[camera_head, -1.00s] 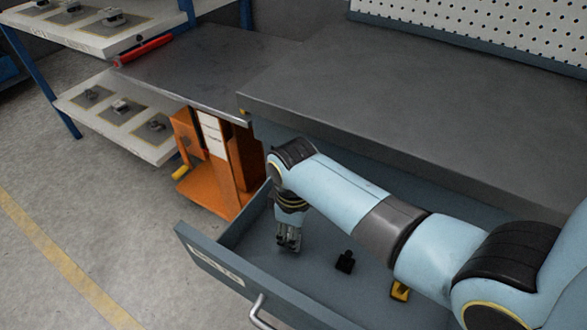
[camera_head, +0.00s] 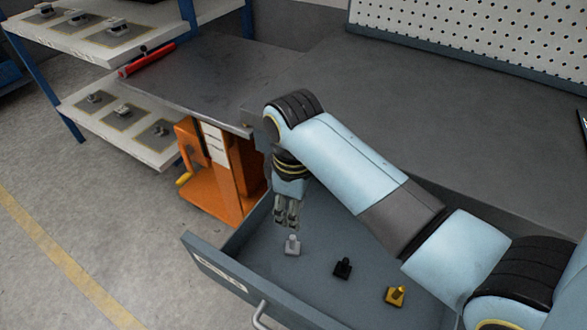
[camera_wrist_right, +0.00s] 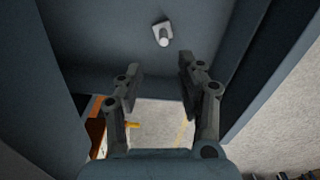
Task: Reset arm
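My right gripper (camera_head: 287,218) hangs fingers down above the open drawer, near its left end. In the right wrist view its two fingers (camera_wrist_right: 160,85) stand apart with nothing between them. A light grey piece (camera_head: 292,246) stands on the drawer floor just below the fingertips, apart from them; it also shows in the right wrist view (camera_wrist_right: 162,34). My left gripper is in neither view.
The open drawer (camera_head: 225,275) also holds a black piece (camera_head: 343,268) and a yellow piece (camera_head: 396,296). The dark workbench (camera_head: 400,105) rises behind it. An orange cart (camera_head: 205,190) and a shelf (camera_head: 125,150) with several pieces stand at left. The bench top is mostly clear.

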